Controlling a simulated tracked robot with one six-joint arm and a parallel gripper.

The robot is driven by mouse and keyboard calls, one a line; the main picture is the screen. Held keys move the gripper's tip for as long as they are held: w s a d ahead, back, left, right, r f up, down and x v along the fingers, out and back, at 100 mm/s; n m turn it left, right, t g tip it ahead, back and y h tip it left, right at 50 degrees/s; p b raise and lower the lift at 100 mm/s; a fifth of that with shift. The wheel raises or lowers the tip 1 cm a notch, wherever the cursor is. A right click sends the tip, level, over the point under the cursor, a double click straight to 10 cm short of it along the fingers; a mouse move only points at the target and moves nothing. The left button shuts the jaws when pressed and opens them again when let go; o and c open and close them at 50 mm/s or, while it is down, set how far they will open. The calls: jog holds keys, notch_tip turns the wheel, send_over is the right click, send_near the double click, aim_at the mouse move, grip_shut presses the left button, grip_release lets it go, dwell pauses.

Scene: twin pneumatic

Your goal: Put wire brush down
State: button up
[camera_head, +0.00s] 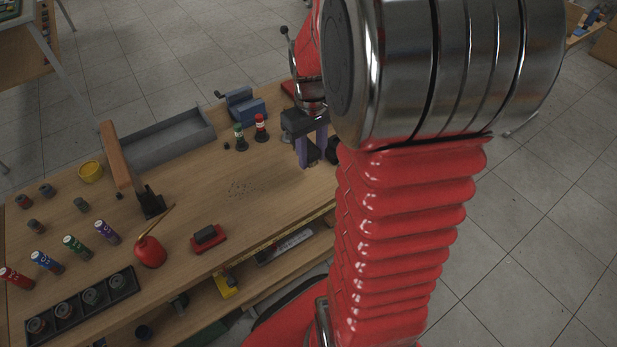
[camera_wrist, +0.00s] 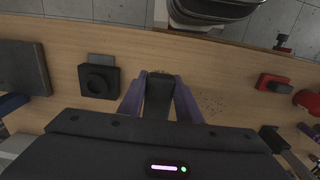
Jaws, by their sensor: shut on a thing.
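My gripper (camera_head: 308,160) is low over the right end of the wooden workbench (camera_head: 195,180), its purple fingers pointing down. The wrist view shows the two fingers (camera_wrist: 159,84) shut on a dark, narrow block with a brownish far end, which I take for the wire brush (camera_wrist: 159,98). In the head view the brush is mostly hidden by the fingers. I cannot tell whether it touches the bench top.
A black block with a round hole (camera_wrist: 98,80) stands beside my gripper. Green (camera_head: 239,137) and red (camera_head: 261,128) small items and a blue vise (camera_head: 243,105) are behind. A red block with a dark top (camera_head: 208,237) and red oil can (camera_head: 150,251) lie toward the left. The bench middle is clear.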

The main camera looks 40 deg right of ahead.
send_over(311, 186)
notch_tip(311, 186, down, 6)
jog(key=shift+r, duration=0.1)
dwell(0.3)
jog(key=shift+f, duration=1.85)
jog(key=o, duration=1.2)
jog(key=shift+f, duration=0.1)
notch_tip(311, 186, up, 12)
jog(key=shift+r, duration=0.15)
